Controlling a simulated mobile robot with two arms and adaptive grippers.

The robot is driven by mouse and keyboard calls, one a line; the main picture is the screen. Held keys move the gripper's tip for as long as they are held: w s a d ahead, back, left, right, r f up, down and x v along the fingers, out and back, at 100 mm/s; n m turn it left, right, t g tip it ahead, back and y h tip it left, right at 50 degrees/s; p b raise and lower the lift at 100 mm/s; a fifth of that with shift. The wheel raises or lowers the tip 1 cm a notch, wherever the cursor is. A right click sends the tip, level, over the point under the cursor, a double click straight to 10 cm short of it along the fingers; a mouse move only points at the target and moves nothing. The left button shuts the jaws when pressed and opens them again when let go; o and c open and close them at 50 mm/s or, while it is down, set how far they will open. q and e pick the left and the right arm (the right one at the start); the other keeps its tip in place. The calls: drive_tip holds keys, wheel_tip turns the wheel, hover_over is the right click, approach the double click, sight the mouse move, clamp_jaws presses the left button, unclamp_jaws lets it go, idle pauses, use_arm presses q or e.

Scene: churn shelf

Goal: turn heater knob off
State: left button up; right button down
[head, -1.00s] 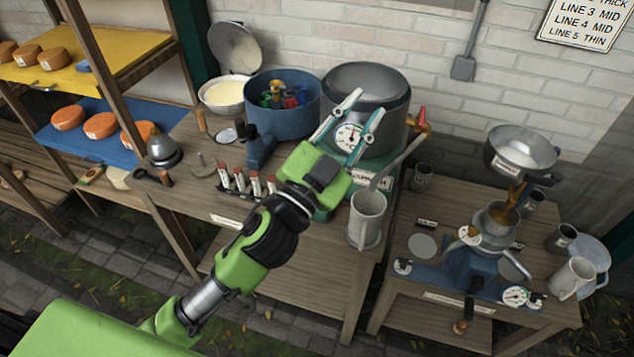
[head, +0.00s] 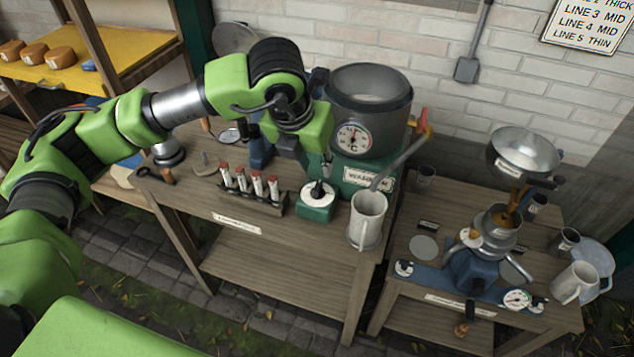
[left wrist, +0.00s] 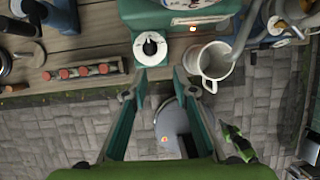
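The heater knob (head: 318,190) is a black knob on a round white dial, on a small green box at the front of the green warmer base (head: 352,172). In the left wrist view the knob (left wrist: 150,46) shows just beyond the fingertips, slightly left of the middle. My left gripper (left wrist: 159,72) is open and empty, its two teal fingers apart. In the head view the left gripper (head: 326,162) is mostly hidden behind its own wrist, above and just behind the knob. I cannot tell the knob's exact setting. My right gripper is in neither view.
A metal pot with a temperature gauge (head: 353,138) stands on the warmer base. A grey mug (head: 367,218) stands right of the knob, beneath a lever (head: 402,160). A rack of red-capped vials (head: 250,192) is to its left. A second table (head: 400,318) holds a separator.

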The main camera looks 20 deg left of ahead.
sight(317, 185)
use_arm(q)
drive_tip(key=shift+y, duration=0.3)
drive_tip(key=p+x, duration=0.1)
drive_tip(key=x, duration=0.3)
drive_tip(key=a+p+x, duration=0.1)
drive_tip(key=x, duration=0.4)
drive_tip(key=p+x, duration=0.2)
drive_tip(key=x, duration=0.2)
drive_tip(key=shift+w+a, duration=0.3)
drive_tip(key=shift+w, duration=0.15)
drive_tip(key=shift+f, duration=0.1)
clamp_jaws()
